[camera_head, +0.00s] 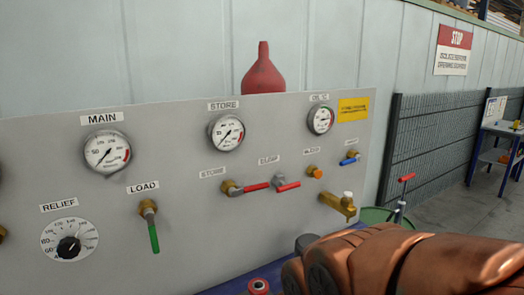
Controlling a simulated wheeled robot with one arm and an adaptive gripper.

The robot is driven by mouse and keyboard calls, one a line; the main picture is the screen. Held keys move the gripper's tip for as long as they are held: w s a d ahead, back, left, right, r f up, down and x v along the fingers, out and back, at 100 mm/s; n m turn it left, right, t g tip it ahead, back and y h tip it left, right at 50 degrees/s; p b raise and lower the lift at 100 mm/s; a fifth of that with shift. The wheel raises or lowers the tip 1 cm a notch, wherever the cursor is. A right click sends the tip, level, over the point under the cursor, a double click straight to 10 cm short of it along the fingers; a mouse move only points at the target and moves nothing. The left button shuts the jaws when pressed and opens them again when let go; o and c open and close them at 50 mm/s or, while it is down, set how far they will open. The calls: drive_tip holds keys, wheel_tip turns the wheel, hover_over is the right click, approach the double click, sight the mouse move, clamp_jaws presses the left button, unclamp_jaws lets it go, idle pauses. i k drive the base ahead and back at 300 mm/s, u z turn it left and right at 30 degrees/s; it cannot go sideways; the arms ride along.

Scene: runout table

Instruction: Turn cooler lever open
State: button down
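The grey panel (180,205) carries several levers. A small blue-handled lever (349,161) on a brass valve sits at its right end, under a label too small to read. Its handle lies near level. It could be the cooler lever, but I cannot read the label to confirm. Two red-handled levers, one by the STORE label (256,187) and one to its right (288,186), also lie near level. A green-handled lever (153,235) hangs down under LOAD. My copper-coloured arm fills the lower right; my gripper's fingers are not in view.
Gauges for MAIN (107,152), STORE (227,132) and oil temperature (320,119) line the panel. A brass tap (339,204) juts out below the blue lever. A green drum (375,216) and a red-topped handle (405,178) stand at the right, near my arm.

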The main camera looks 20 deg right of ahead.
sight(358, 157)
drive_tip(key=k, duration=0.5)
drive_tip(key=z, duration=1.85)
drive_tip(key=i, duration=1.45)
drive_tip(key=u, duration=2.3)
